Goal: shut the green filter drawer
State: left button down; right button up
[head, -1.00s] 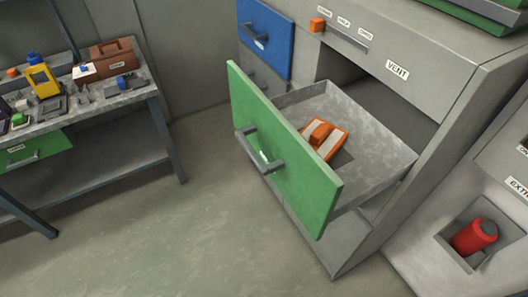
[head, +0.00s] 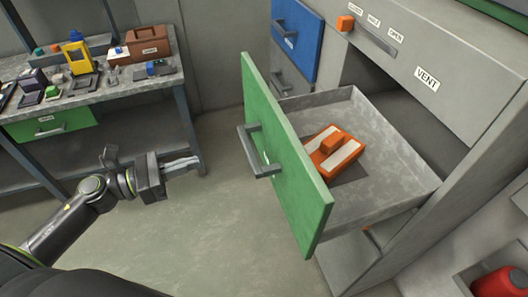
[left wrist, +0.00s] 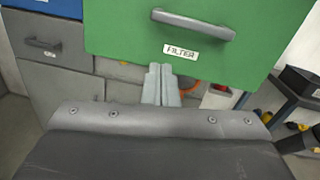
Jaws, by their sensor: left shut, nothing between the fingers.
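The green filter drawer (head: 285,165) is pulled well out of the grey cabinet in the head view. Its grey handle (head: 259,152) is on the green front. An orange and white block (head: 332,152) lies inside on the drawer floor. In the left wrist view the green front (left wrist: 115,30) fills the top, with its handle and a FILTER label (left wrist: 180,52). My left gripper (head: 196,161) is to the left of the drawer front, apart from it, shut and empty. Its closed fingers (left wrist: 161,78) show just below the front's lower edge in the wrist view. My right gripper is not in view.
A blue drawer (head: 296,38) is shut above left of the open one. The VENT panel with an orange knob (head: 345,22) is above. A workbench (head: 110,98) with several items stands at left. A red cylinder (head: 498,283) sits at lower right. Floor between is clear.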

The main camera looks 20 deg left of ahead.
pick_arm(q)
jog(key=s+d+r+m+g, duration=0.1)
jog(key=d+m, duration=0.1)
jog(key=p, duration=0.6)
send_near(267, 148)
jog(key=shift+h, duration=0.4)
jog(key=x, duration=0.5)
jog(key=shift+w, duration=0.1)
jog(key=shift+p+x, duration=0.4)
jog(key=shift+x, duration=0.45)
jog(key=shift+f, duration=0.25)
jog(key=shift+w+d, duration=0.1)
